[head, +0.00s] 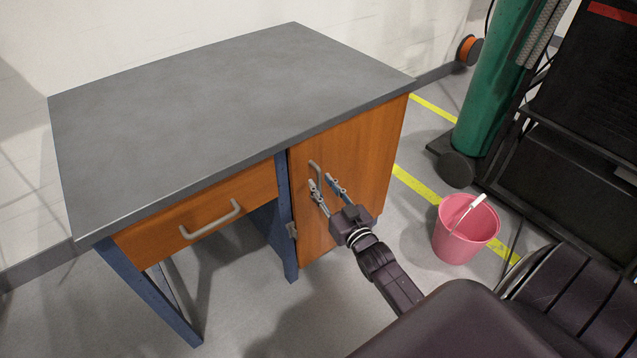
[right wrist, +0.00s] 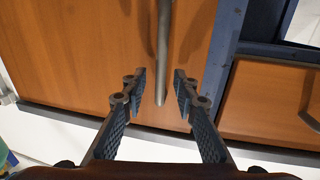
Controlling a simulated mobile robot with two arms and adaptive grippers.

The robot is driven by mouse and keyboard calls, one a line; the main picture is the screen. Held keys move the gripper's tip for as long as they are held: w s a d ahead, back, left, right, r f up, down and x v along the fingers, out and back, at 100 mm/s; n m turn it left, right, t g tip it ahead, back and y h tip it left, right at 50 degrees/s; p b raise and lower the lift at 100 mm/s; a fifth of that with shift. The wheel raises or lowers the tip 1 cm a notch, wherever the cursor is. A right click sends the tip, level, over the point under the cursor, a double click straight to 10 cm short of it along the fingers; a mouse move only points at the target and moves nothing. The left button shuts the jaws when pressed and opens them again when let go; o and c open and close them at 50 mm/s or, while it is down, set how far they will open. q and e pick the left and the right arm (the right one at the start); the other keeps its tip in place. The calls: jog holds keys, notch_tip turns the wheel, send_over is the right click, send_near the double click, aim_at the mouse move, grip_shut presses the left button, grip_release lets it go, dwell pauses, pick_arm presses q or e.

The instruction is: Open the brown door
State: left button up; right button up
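The brown door (head: 365,150) is on the right side of a grey-topped desk and looks closed. Its grey bar handle (head: 316,170) is near the door's upper left. My right gripper (head: 322,184) is open, with its fingers pointing at the door close to the handle. In the right wrist view the door (right wrist: 80,60) fills the left and middle, and the handle (right wrist: 162,50) runs down between the two open fingertips (right wrist: 160,84). A gap shows on each side of the handle, so neither finger visibly touches it. My left gripper is not in view.
A drawer (head: 200,214) with its own handle is left of the door, above an open leg space. A pink bucket (head: 464,240) stands on the floor to the right. A green cylinder (head: 492,85) and dark equipment stand behind it. The desk top (head: 230,110) is bare.

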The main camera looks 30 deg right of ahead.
jog(key=shift+w+d, duration=0.1)
jog(key=shift+w, duration=1)
grip_shut()
